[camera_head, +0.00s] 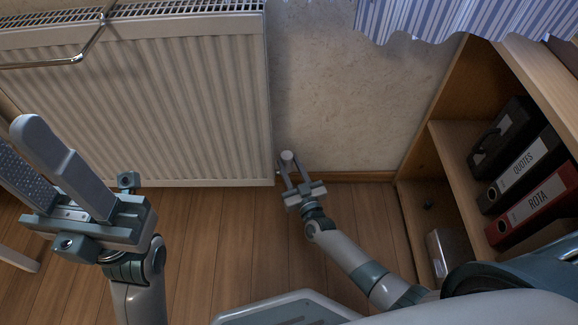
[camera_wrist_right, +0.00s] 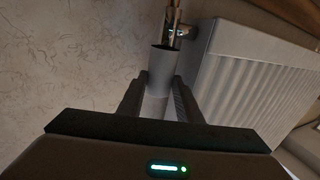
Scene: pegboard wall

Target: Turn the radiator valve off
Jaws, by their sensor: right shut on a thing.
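The radiator (camera_head: 150,100) is a cream ribbed panel on the wall at the left of the head view; it also shows at the right of the right wrist view (camera_wrist_right: 262,85). The radiator valve's grey-white knob (camera_head: 288,157) is by its lower right corner. In the right wrist view the knob (camera_wrist_right: 163,62) lies between the fingers, with a shiny metal valve body (camera_wrist_right: 171,25) beyond it. My right gripper (camera_head: 291,172) is shut on the knob. My left gripper (camera_head: 35,160) is raised at the left, fingers apart, with nothing between them.
A wooden shelf unit (camera_head: 415,165) with black and red binders (camera_head: 535,205) stands at the right, near my right arm. A metal rail (camera_head: 50,65) hangs on the radiator. A striped curtain (camera_head: 450,18) hangs above. Wooden floor (camera_head: 215,240) lies open below.

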